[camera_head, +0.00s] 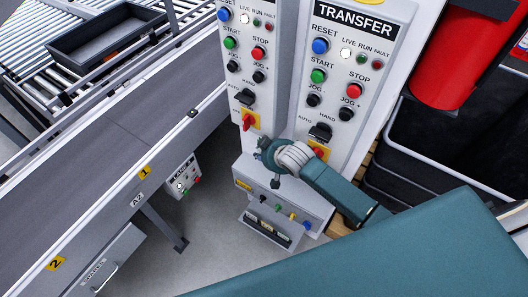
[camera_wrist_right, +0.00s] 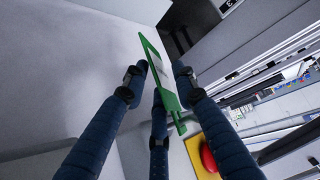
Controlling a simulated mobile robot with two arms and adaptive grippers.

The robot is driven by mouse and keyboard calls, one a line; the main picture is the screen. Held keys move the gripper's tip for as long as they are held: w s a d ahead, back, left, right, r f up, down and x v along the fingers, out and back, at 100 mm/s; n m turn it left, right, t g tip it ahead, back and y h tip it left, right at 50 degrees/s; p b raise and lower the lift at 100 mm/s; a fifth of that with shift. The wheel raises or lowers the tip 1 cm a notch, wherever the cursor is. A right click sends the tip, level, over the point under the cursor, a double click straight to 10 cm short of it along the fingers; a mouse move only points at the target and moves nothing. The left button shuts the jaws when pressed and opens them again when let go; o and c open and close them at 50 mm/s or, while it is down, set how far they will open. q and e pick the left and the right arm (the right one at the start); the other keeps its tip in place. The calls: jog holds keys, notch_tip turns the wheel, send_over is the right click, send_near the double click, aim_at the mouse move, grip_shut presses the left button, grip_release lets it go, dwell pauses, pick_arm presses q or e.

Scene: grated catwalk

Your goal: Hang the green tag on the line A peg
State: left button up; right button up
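My right gripper (camera_head: 268,152) is in front of the lower control panel, above the grey peg box (camera_head: 246,170). In the right wrist view its fingers (camera_wrist_right: 158,78) close in around the green tag (camera_wrist_right: 154,57), a thin plate with a pale face, seen at a slant. The tag appears held between the fingertips; exact contact is hard to see. In the head view I cannot make out the tag. Several small coloured pegs (camera_head: 278,208) stick out of the box's front; I cannot read which is line A. My left gripper is out of view.
The transfer panel (camera_head: 333,57) and a similar panel beside it carry buttons and red-on-yellow switches; one switch (camera_wrist_right: 208,153) is close to the right fingers. A conveyor (camera_head: 110,130) runs at left, with a black tray (camera_head: 105,42) behind.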

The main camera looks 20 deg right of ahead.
jog(key=shift+s+r, duration=0.1)
jog(key=v, duration=1.2)
jog(key=s+f+g+h, duration=0.15)
jog(key=s+g, duration=0.35)
jog(key=s, duration=1.8)
notch_tip(320, 180, down, 29)
jog(key=s+g+b, duration=0.1)
jog(key=s+b, duration=0.1)
jog(key=b, duration=0.3)
jog(key=s+d+f+b, duration=0.1)
jog(key=s+f+b, duration=0.1)
jog(key=s+f, duration=0.6)
jog(key=s+d+f+g+b, duration=0.1)
jog(key=s+d+f+b, duration=0.1)
jog(key=s+f, duration=0.7)
notch_tip(320, 180, down, 6)
jog(key=shift+s+n, duration=0.3)
jog(key=shift+n, duration=0.1)
